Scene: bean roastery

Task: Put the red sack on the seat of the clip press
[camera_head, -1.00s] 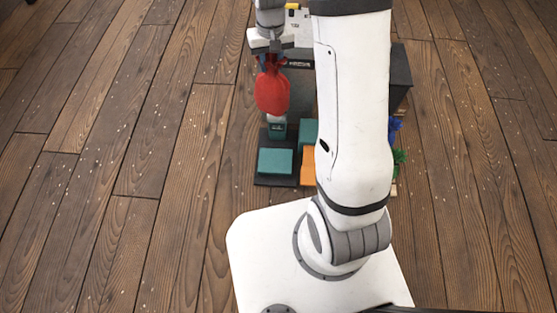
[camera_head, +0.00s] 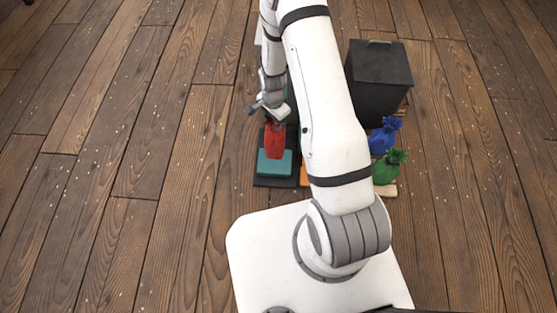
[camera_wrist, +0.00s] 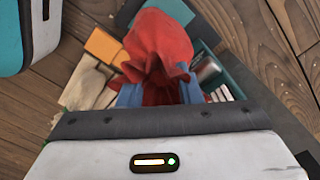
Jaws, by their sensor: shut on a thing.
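The red sack (camera_head: 275,145) hangs upright below my gripper (camera_head: 273,120) in the head view. It also fills the upper middle of the wrist view (camera_wrist: 160,40), its gathered neck between my two blue fingers, which are shut on it. The clip press appears to be the teal and black unit under the sack, with a flat teal pad (camera_head: 275,164) in front on a dark base. The sack overlaps the back part of this pad in the head view. Whether it touches the pad cannot be told. The upright part of the press is mostly hidden behind sack and gripper.
An orange block (camera_wrist: 103,45) stands beside the teal pad, largely hidden by my arm in the head view. A black bin (camera_head: 377,85), a blue sack (camera_head: 384,136) and a green sack (camera_head: 389,166) stand to the right. The wooden floor at left is clear.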

